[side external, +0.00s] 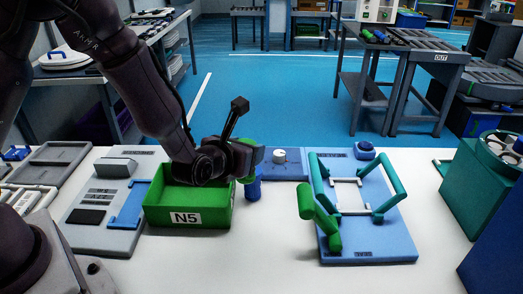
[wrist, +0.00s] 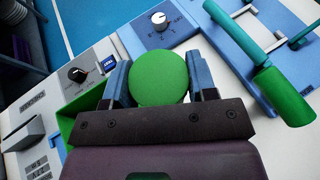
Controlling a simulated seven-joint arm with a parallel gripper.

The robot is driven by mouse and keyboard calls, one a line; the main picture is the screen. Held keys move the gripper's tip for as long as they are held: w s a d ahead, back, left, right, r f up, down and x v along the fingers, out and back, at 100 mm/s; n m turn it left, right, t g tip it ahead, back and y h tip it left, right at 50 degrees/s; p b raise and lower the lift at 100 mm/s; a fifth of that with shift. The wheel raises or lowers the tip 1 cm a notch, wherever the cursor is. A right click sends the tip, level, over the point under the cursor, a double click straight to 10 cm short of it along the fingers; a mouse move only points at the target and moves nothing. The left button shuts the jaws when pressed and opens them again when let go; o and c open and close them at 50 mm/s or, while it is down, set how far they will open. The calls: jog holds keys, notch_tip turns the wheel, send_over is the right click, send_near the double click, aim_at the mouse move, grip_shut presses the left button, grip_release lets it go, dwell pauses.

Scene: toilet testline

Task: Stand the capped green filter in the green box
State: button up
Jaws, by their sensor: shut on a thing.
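My gripper (side external: 250,165) is shut on the green filter, with one finger on each side of it. In the wrist view, the filter's round green end (wrist: 160,78) shows between the fingers. In the side view, a blue part (side external: 253,190), which looks like its cap, shows at the lower end. The green box (side external: 160,215), labelled N5, stands on the table at the left. The filter is just right of the box's right wall, outside it. The box also shows left of my gripper in the wrist view (wrist: 88,118).
A blue fixture plate (side external: 370,245) with green handles (side external: 322,215) stands to the right. A blue panel with a white knob (side external: 280,156) lies behind the gripper. A grey panel (side external: 103,210) stands left of the box. The table front is clear.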

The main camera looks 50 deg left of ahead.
jog(key=s+a+f+n+g+y, duration=0.2)
jog(key=a+f+n+y, duration=0.15)
jog(key=a, duration=0.65)
jog(key=n+y, duration=0.1)
send_over(214, 194)
jog(key=shift+f, duration=4)
jog(key=shift+f, duration=0.15)
jog(key=o, duration=0.7)
